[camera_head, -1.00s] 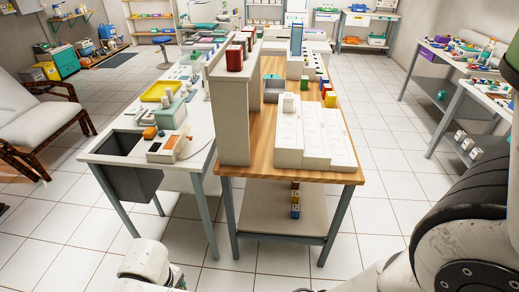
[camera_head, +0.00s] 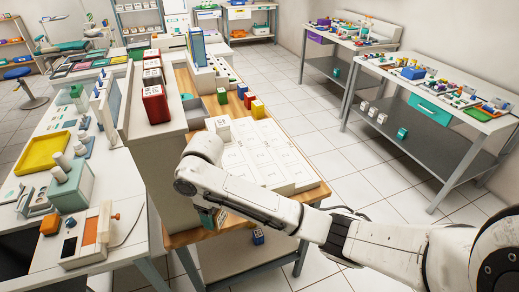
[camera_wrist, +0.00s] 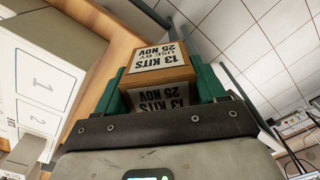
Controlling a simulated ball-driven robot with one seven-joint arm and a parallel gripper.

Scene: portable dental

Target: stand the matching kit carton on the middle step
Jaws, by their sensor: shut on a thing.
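My gripper (camera_wrist: 165,95) is shut on an orange-brown kit carton (camera_wrist: 176,72) between its green fingers. Its white labels read "13 KITS USE BY 25 NOV". In the head view my arm hides the carton, and my gripper (camera_head: 220,217) shows only partly at the wooden table's front edge. The white step block (camera_head: 255,155) stands on the table, beyond my wrist, its steps descending rightward. A pale carton (camera_head: 218,127) stands at the back of its left, highest step. In the wrist view the block's numbered panels (camera_wrist: 40,92) are at the left, apart from the carton.
The tall panel (camera_head: 155,170) with red cartons (camera_head: 155,104) on top borders the block on the left. Small colored cubes (camera_head: 250,100) lie behind it. Open floor (camera_head: 375,165) lies to the right.

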